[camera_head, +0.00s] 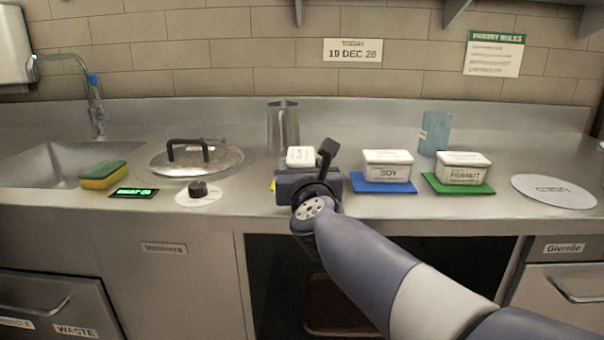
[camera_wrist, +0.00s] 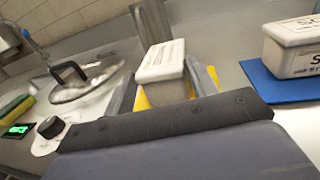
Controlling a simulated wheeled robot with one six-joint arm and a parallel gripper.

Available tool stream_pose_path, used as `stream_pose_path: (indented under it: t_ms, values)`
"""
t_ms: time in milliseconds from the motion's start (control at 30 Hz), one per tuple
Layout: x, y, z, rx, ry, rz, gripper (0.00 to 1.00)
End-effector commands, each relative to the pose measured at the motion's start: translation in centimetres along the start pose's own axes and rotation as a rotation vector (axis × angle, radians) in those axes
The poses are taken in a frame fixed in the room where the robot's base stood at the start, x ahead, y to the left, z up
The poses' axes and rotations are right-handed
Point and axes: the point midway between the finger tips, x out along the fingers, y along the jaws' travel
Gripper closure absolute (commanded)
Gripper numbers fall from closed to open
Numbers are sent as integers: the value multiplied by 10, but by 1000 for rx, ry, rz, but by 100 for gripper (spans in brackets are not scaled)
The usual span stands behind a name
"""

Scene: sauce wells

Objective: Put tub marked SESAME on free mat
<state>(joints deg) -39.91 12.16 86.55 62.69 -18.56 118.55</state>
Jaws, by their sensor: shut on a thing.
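My gripper (camera_head: 308,185) is shut on a white lidded tub (camera_head: 300,156). In the wrist view the tub (camera_wrist: 164,62) is between the two fingers (camera_wrist: 166,84); the marks on it are too small to read. A yellow mat (camera_wrist: 146,102) shows under the tub, with only a sliver of the mat (camera_head: 273,184) seen in the head view. I cannot tell whether the tub touches it. A tub marked SOY (camera_head: 388,172) stands on a blue mat (camera_head: 372,188). A tub marked PEANUT (camera_head: 463,174) stands on a green mat (camera_head: 440,188).
A white disc marked USED (camera_head: 553,191) lies bare at the right. A steel cup (camera_head: 283,126) and a blue cup (camera_head: 436,132) stand behind. A pan lid (camera_head: 196,160), a knob (camera_head: 198,190), a small green display (camera_head: 134,193) and a sponge (camera_head: 103,175) are at the left.

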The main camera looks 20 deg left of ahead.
Motion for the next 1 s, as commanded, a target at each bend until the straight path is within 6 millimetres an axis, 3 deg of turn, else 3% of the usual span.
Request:
stream_pose_path:
  t_ms: [200,233,500,833,1000]
  values:
    - [0,0,-1,0,-2,0,82]
    - [0,0,-1,0,0,0,44]
    - [0,0,-1,0,0,0,23]
    - [-1,0,2,0,0,0,23]
    - [-24,0,2,0,-1,2,23]
